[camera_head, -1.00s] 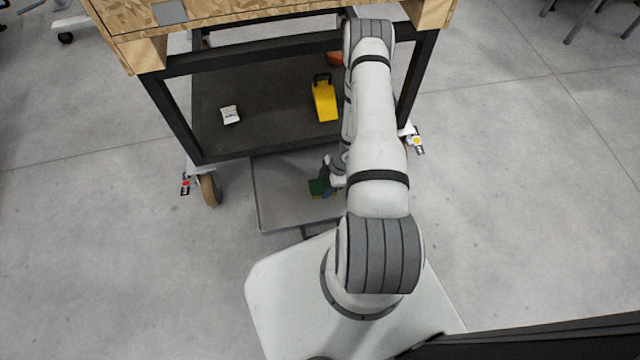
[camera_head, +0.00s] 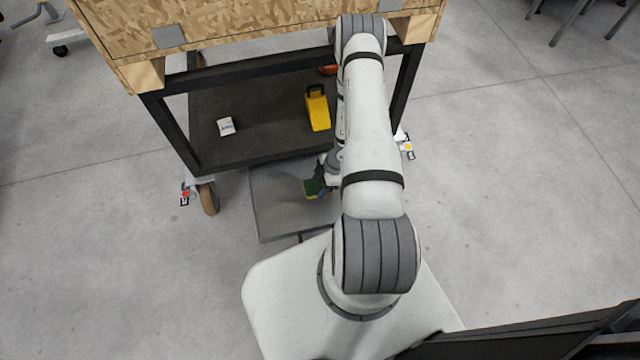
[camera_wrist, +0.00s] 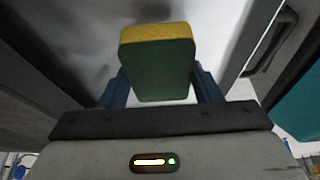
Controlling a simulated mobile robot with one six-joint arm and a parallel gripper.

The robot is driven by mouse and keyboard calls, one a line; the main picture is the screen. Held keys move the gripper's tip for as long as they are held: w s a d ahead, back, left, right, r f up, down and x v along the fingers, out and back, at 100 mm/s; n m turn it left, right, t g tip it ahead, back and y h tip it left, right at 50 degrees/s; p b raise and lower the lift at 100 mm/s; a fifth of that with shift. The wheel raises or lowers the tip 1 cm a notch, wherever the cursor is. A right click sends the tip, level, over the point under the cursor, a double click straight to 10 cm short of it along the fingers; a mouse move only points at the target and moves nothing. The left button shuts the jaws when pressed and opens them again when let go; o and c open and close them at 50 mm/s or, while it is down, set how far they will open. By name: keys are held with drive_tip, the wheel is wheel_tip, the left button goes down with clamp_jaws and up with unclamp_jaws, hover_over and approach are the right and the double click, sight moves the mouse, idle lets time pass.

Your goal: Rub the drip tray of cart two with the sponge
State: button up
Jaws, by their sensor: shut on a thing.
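My gripper (camera_head: 325,181) is shut on a green and yellow sponge (camera_head: 313,188), over the drip tray. The sponge fills the middle of the wrist view (camera_wrist: 157,65), held between two blue fingers, its yellow side facing away from the wrist. The drip tray (camera_head: 268,218) is a flat grey pan sticking out from under the near side of the cart (camera_head: 250,160). My arm hides its right part. Dark smears show on the grey surface behind the sponge in the wrist view. I cannot tell whether the sponge touches the tray.
The cart's dark lower shelf holds a yellow object (camera_head: 318,108), a small white box (camera_head: 226,126) and a partly hidden orange thing (camera_head: 328,70). A wooden top (camera_head: 240,40) overhangs it. A caster (camera_head: 208,198) stands left of the tray. Floor is free on both sides.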

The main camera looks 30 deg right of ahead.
drive_tip(key=shift+r, duration=0.1)
drive_tip(key=shift+r+p, duration=1.1)
drive_tip(key=shift+r, duration=0.35)
